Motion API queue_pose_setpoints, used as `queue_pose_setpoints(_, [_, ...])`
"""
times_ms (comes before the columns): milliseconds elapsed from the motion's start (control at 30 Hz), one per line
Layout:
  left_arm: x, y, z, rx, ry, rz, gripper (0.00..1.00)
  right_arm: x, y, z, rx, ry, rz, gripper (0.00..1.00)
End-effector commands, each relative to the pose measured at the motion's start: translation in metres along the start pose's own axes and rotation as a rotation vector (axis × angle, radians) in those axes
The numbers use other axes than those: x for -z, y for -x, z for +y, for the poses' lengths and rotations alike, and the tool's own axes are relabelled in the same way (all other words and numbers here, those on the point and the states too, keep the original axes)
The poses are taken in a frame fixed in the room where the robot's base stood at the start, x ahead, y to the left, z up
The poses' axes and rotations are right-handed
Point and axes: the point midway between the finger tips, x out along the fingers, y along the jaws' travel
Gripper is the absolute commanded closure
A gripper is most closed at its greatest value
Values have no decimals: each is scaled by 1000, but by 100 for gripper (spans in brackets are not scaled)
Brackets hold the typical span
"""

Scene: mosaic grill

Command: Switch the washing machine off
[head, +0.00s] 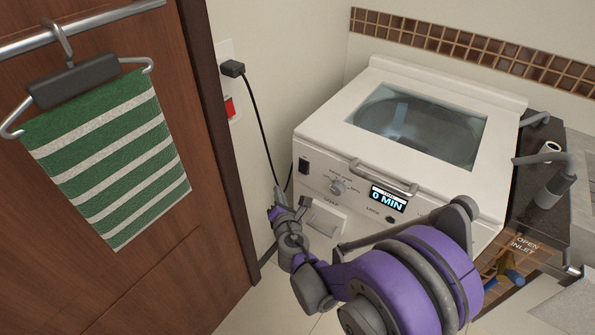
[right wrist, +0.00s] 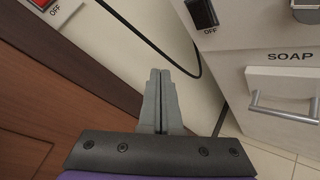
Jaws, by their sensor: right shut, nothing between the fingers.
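The white washing machine (head: 318,150) stands against the wall, its lid window showing and its display (head: 388,199) reading "0 MIN". A black rocker switch (head: 304,165) is at the left end of its front panel. The switch also shows at the top of the right wrist view (right wrist: 201,13), with "OFF" below it. My right gripper (head: 277,192) is shut and empty, in front of and below the switch, apart from it. In the right wrist view its closed fingers (right wrist: 160,75) point upward between the wall and the machine. My left gripper is not in view.
A red wall switch (head: 229,107) sits below a black plug (head: 232,68), whose cord hangs beside the machine. The soap drawer (right wrist: 285,100) and its handle are right of my fingers. A wooden door (head: 110,280) with a striped towel (head: 110,160) is left.

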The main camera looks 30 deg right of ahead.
Motion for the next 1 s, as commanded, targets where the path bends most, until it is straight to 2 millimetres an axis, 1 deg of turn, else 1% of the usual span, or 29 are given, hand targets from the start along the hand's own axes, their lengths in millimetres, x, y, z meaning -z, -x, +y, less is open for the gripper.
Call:
queue_pose_setpoints(167, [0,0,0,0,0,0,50,-1,-1,-1,1,-2,0,100])
queue_pose_setpoints(267, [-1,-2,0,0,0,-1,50,-4,-6,-5,1,-2,0,100])
queue_pose_setpoints(467, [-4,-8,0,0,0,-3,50,-17,-24,-19,4,-3,-3,100])
queue_pose_setpoints(733, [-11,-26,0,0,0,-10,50,-34,-50,-38,3,-3,0,100])
queue_pose_setpoints(1000, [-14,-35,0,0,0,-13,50,-44,-61,-45,2,-3,0,100])
